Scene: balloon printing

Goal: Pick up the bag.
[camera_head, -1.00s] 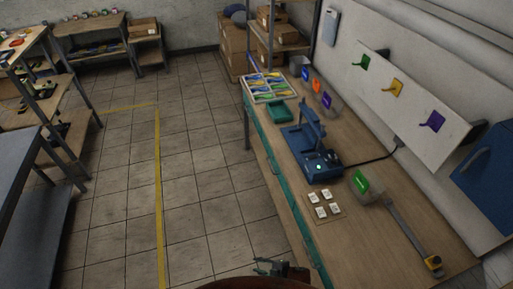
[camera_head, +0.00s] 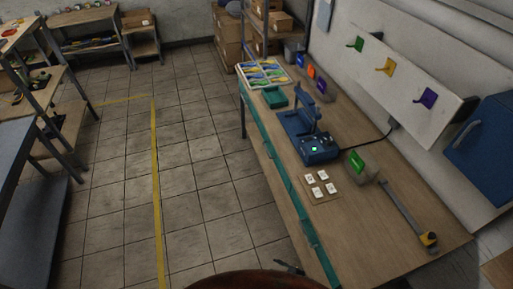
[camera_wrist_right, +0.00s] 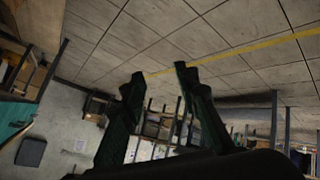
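I cannot make out for certain which thing is the bag. Small yellow, blue and green packets (camera_head: 268,77) lie in a divided tray (camera_head: 241,70) at the far end of the workbench in the head view. They are too small to tell apart as bags. My right gripper shows only as a dark tip (camera_head: 288,267) at the bottom of the head view, near the bench's front edge. In the right wrist view its two fingers (camera_wrist_right: 160,80) are apart with nothing between them, above the floor. My left gripper is in neither view.
The workbench (camera_head: 385,238) holds a blue device (camera_head: 318,150) with a green light, a green box (camera_head: 274,97), white cards (camera_head: 319,191), containers with coloured labels (camera_head: 356,165) and a yellow-ended tool (camera_head: 428,239). A panel with coloured hooks (camera_head: 390,68) is behind. The tiled floor (camera_head: 200,180) is clear.

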